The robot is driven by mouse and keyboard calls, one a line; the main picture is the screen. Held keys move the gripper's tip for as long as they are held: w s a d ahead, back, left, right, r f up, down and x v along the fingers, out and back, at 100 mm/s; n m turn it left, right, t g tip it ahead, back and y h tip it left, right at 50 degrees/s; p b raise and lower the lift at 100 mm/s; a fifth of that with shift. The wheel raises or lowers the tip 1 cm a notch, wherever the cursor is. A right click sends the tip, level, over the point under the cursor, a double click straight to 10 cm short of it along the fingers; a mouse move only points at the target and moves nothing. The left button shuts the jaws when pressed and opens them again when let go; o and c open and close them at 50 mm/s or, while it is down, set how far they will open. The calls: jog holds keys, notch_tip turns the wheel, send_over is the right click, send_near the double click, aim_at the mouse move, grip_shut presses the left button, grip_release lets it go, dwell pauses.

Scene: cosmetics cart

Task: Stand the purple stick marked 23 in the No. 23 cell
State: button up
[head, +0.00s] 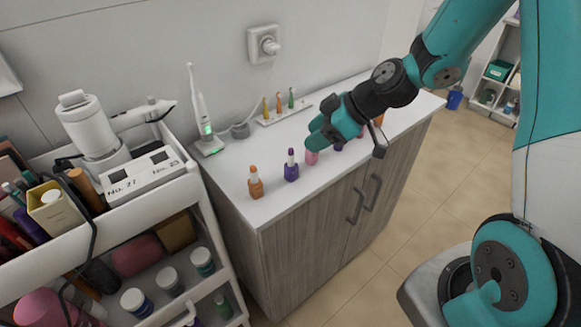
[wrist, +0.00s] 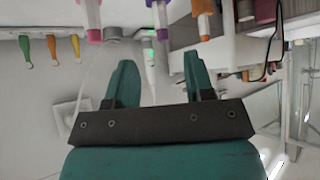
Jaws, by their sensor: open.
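A second purple stick (head: 338,146) is partly hidden by my gripper. No number on either is readable. In the wrist view a purple stick (wrist: 161,18) shows beyond the gap between my fingers, not touched. My gripper (head: 320,135) is open and empty, above the counter near the pink stick; it also shows in the wrist view (wrist: 160,75). The white cell holder (head: 150,178) on the cart reads No. 27; its other label is too small to read.
The cart (head: 190,190) at left holds a hair dryer (head: 90,125) and several bottles. An electric toothbrush (head: 200,115) stands on the counter's left end. Behind the sticks is a rack (head: 285,115) of small coloured items. Another orange stick (head: 379,120) is beyond my gripper.

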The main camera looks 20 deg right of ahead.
aim_at(293, 149)
jog(key=p+x, duration=0.2)
jog(key=x, duration=0.5)
jog(key=shift+a, duration=0.25)
jog(key=shift+c, duration=0.5)
grip_shut()
